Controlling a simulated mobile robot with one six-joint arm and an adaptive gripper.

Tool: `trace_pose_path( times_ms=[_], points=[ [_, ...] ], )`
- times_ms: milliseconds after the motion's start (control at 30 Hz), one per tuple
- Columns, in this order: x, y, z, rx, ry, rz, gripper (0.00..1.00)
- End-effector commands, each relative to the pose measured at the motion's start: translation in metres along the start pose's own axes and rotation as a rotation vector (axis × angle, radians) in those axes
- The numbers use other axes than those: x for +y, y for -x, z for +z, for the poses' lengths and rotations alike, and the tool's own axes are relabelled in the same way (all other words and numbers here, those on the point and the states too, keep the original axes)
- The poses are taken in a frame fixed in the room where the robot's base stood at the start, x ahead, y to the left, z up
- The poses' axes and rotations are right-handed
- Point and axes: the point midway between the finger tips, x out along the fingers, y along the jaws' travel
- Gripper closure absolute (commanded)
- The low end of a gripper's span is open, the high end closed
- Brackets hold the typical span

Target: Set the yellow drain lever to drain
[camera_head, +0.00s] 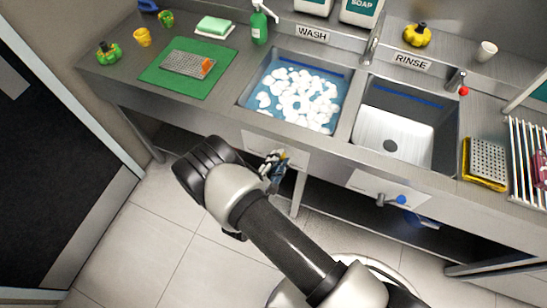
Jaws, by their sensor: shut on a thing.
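The wash sink (240,99) holds blue water covered with white foam. Below its front edge is a pale panel (257,143). A small yellow piece, the drain lever (282,155), shows in front of this panel, mostly covered by my gripper (275,166). My gripper is at the lever, beyond my dark and white wrist, and is shut on it. The fingertips are small and partly hidden in this view, and the lever's exact angle cannot be told.
A blue-knobbed lever (401,199) sits under the rinse sink (373,125) to the right. The counter's front edge overhangs the lever area, with a table leg (298,193) close by. The tiled floor (180,245) at the left is clear.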

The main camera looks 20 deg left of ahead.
Motion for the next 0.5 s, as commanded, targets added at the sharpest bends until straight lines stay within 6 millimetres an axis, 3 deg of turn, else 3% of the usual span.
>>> trace_pose_path(
  times_ms=[500],
  points=[
    [-0.0089,-0.0014,0.0029,0.016,-0.103,0.002,1.00]
  ],
)
